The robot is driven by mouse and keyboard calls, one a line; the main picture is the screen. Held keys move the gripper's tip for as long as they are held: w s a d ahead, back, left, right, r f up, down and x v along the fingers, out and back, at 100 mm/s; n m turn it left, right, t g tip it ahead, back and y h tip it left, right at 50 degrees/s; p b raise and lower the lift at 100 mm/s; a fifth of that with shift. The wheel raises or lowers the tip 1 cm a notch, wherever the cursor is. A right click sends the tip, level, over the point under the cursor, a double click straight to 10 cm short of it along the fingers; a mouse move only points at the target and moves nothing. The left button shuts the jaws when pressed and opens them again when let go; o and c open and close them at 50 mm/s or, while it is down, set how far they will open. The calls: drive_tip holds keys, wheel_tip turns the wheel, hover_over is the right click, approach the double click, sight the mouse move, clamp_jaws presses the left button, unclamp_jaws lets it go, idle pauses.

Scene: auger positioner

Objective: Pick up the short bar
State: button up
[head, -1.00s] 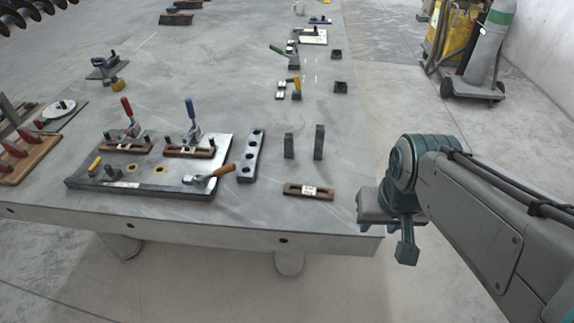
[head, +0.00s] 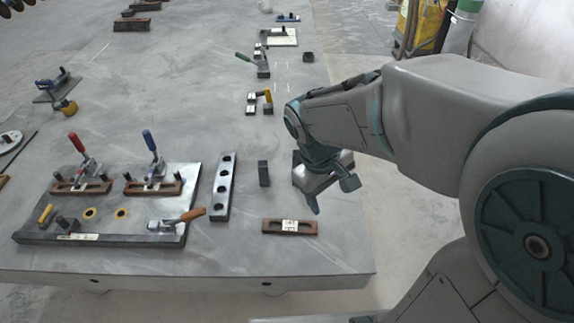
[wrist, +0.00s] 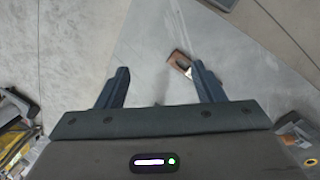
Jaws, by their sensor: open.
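The shorter of two dark upright bars (head: 263,173) stands on the table in the head view, just right of the long bar with holes. The taller bar, seen to its right earlier, is now mostly or wholly hidden behind my gripper (head: 331,194). My gripper is above the table's right side, to the right of the short bar and apart from it, pointing down. In the wrist view its two fingers (wrist: 162,86) are spread with nothing held between them. I cannot make out the short bar in the wrist view.
A brown bar with a white label (head: 290,227) lies near the front edge; it also shows by the right finger in the wrist view (wrist: 180,62). The holed bar (head: 222,187) and a fixture plate with clamps (head: 190,228) are left.

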drive_tip(key=w+a+f+n+h+p, duration=0.1)
drive_tip(key=w+a+f+n+p, duration=0.1)
drive_tip(key=w+a+f+n, duration=0.25)
drive_tip(key=n+g+p, duration=0.1)
drive_tip(key=n, duration=0.5)
approach(289, 225)
drive_tip(key=shift+h, duration=0.3)
drive_tip(key=x, duration=0.5)
drive_tip(key=p+x, duration=0.1)
drive_tip(key=x, duration=0.2)
drive_tip(key=shift+a, duration=0.25)
clamp_jaws()
drive_tip(key=shift+r, duration=0.1)
